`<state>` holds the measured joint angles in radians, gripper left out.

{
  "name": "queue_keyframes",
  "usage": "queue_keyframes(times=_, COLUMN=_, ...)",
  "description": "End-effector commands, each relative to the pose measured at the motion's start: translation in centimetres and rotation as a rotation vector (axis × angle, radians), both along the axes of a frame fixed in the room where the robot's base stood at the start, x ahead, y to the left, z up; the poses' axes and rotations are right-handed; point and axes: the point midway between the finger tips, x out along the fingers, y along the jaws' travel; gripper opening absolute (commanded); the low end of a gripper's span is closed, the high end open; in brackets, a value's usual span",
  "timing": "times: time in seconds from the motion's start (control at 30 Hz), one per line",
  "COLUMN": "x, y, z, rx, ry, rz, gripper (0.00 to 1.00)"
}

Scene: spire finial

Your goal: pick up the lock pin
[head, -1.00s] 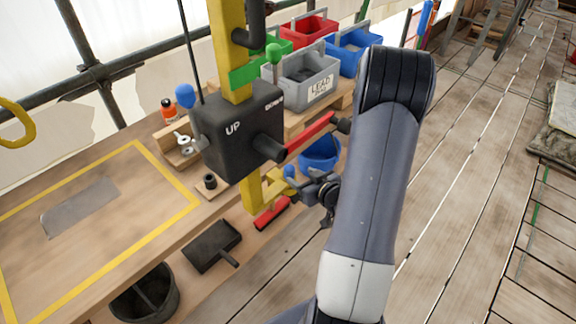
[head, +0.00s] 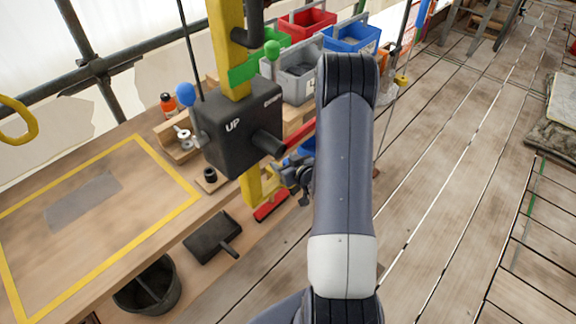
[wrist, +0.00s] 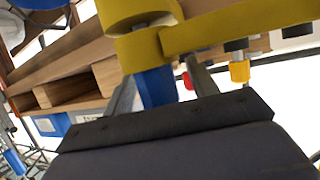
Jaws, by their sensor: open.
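In the wrist view, a blue piece (wrist: 155,86), likely the lock pin, points down from under a yellow bracket (wrist: 215,28). My gripper (wrist: 163,80) is open, with one grey finger on each side of the blue piece; I cannot tell whether either finger touches it. In the head view, my gripper (head: 288,176) is beside the lower part of the yellow post (head: 252,186), below the black control box (head: 243,125). My arm link hides part of that area, and the pin is not clear there.
The box's black handle (head: 268,142) and a red bar (head: 300,131) are close above my gripper. Plank floor (head: 440,220) is open at right.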

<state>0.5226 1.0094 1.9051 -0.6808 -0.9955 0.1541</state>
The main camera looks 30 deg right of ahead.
Motion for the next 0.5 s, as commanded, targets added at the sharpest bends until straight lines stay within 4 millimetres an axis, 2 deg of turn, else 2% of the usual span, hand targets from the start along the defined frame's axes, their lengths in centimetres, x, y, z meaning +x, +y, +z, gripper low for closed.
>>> queue_keyframes(times=0.1, x=-0.02, y=-0.01, z=0.00, rx=0.000, ry=0.000, rz=0.000, gripper=0.54)
queue_keyframes(times=0.5, x=-0.04, y=-0.02, z=0.03, rx=0.000, ry=-0.001, rz=0.000, gripper=0.21)
